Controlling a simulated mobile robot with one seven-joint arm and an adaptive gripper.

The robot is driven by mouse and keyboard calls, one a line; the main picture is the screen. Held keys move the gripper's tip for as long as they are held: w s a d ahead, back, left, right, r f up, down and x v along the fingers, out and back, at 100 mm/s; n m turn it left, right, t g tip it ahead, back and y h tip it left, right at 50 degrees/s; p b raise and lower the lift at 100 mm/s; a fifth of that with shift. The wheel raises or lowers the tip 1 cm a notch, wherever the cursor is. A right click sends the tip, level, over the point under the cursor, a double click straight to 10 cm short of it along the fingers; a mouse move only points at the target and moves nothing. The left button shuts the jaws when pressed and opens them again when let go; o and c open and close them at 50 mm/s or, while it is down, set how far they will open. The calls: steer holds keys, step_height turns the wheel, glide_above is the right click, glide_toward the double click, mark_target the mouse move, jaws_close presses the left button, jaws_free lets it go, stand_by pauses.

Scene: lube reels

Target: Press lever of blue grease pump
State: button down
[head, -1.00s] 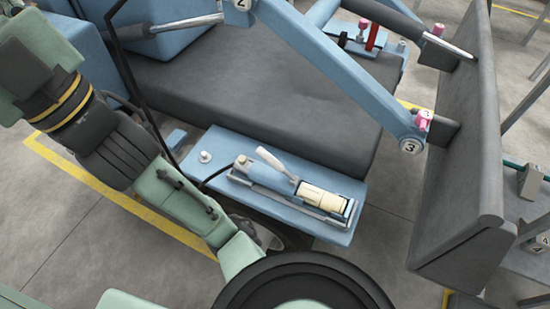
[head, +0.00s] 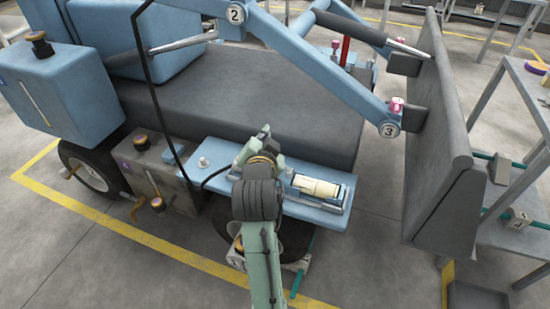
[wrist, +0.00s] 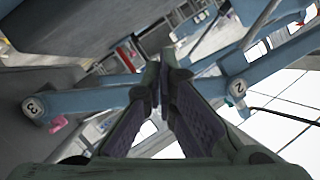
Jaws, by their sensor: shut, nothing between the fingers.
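The grease pump (head: 317,187) lies on a light-blue shelf (head: 215,150) on the side of the blue machine in the head view. Its cream cylinder and metal end show. Its lever and blue body are hidden behind my arm. My arm reaches up from the bottom and ends over the left part of the pump. In the wrist view my gripper (wrist: 168,60) is shut and empty, its dark-padded fingers meeting at the tips. The pump cannot be made out in the wrist view. I cannot tell whether my gripper touches the lever.
A blue boom arm (head: 315,65) marked 2 and 3 passes above and behind the shelf to a large dark plate (head: 440,140) at right. A grey box with orange caps (head: 160,175) stands left of the shelf. Open floor lies at the front left.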

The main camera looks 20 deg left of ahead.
steer(key=shift+m+g+h, duration=0.5)
steer(key=shift+h, duration=0.3)
steer(key=d+f, duration=0.3)
steer(key=shift+s+f, duration=0.15)
steer(key=shift+s, duration=0.15)
steer(key=shift+w, duration=0.15)
steer(key=w+a+f, duration=0.1)
steer(key=w+f, duration=0.1)
steer(key=w+a+f+p, duration=0.1)
steer(key=w+f, duration=0.1)
steer(key=w, duration=0.1)
steer(key=w+a+f, duration=0.1)
steer(key=w, duration=0.2)
steer(key=shift+w+a+f+p, duration=0.15)
steer(key=shift+a+f+p, duration=0.2)
steer(key=shift+a+f, duration=0.35)
steer(key=shift+f, duration=0.15)
steer(key=shift+a, duration=0.1)
steer(key=shift+a+f, duration=0.15)
steer(key=shift+a, duration=0.05)
